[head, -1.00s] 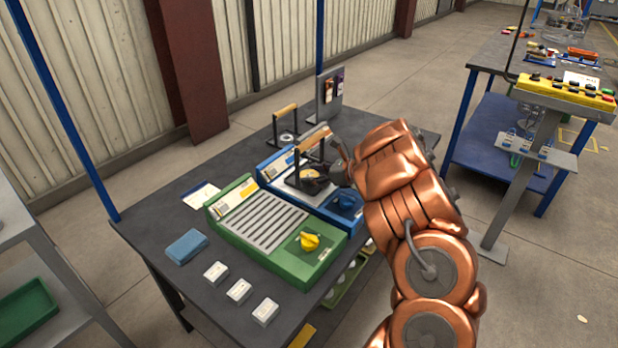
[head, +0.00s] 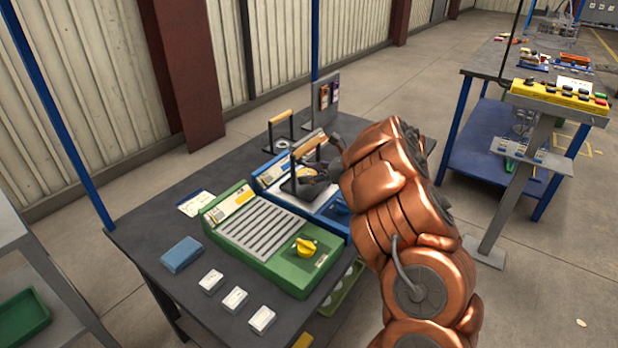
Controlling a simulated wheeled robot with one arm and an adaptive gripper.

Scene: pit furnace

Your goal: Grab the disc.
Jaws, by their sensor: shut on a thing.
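A blue machine (head: 334,208) stands on the dark workbench, with a black-legged frame topped by a wooden handle (head: 309,146) over it. My copper-coloured arm reaches in from the right and covers part of the machine's right side. Whether the disc is clear of the plate cannot be told.
A green machine (head: 262,240) with a yellow knob stands just in front. A second handled frame (head: 281,131) and an upright grey panel (head: 323,104) are behind. A blue block (head: 182,254) and white blocks (head: 235,299) lie on the workbench (head: 150,262) at front left.

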